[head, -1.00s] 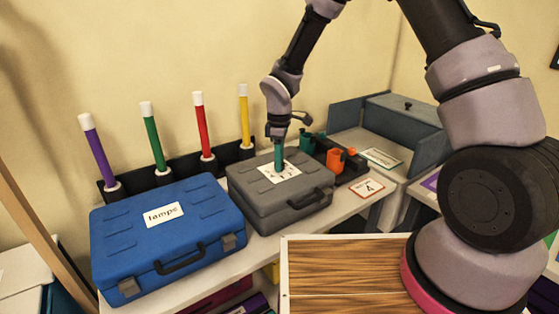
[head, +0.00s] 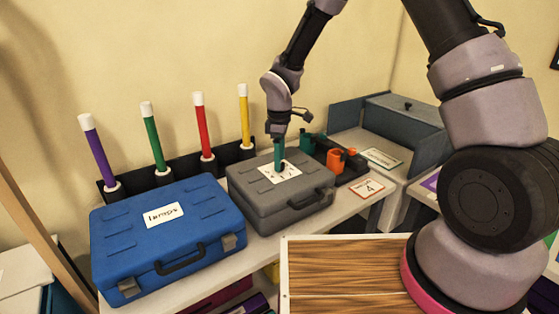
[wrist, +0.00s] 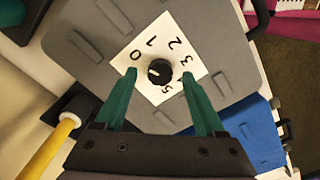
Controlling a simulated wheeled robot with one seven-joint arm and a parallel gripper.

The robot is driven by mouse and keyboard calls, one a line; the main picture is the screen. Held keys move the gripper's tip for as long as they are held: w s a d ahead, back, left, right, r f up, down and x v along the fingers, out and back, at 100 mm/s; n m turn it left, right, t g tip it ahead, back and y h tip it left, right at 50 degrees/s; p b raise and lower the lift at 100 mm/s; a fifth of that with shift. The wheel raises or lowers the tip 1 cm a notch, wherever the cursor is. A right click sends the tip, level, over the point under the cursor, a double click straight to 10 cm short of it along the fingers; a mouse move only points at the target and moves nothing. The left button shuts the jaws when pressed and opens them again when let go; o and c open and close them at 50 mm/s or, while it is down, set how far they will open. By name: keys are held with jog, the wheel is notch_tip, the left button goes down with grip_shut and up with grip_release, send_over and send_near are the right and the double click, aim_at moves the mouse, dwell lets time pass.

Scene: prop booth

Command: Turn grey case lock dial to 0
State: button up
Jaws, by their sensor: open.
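The grey case (head: 310,197) lies closed on the table between the blue case and the orange and teal cups. On its lid is a white dial plate (wrist: 143,92) with a round black knob (wrist: 160,71). In the wrist view 0, 1, 2, 3 and 5 can be read around the knob; 4 is not clearly visible near the right finger. A small pale mark shows on the knob's left side, roughly toward the 0 side; its exact reading is unclear. My gripper (wrist: 159,74) is open, its green fingers spread either side of the knob, apart from it.
A blue case (head: 205,213) labelled "lamps" stands left of the grey case. Behind is a black rack (head: 137,184) with purple, green, red and yellow sticks.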

notch_tip(320, 180, up, 10)
dwell(0.3)
jog(key=shift+f, duration=0.1)
jog(key=s+d+r+m+t, duration=0.4)
jog(key=d+r+m, duration=0.5)
jog(key=d+r, duration=0.65)
jog(key=s+d+r+m+t+y, duration=0.1)
jog(key=s+d+r+m, duration=0.3)
jog(key=s, duration=0.4)
jog(key=s+d+r+m+t+y, duration=0.1)
jog(key=s+d+r+m+t, duration=0.1)
jog(key=s+d+r+m, duration=0.3)
jog(key=shift+s+d+r+m, duration=0.2)
jog(key=shift+s+r+m, duration=0.45)
jog(key=shift+s+m, duration=0.6)
jog(key=shift+s, duration=0.1)
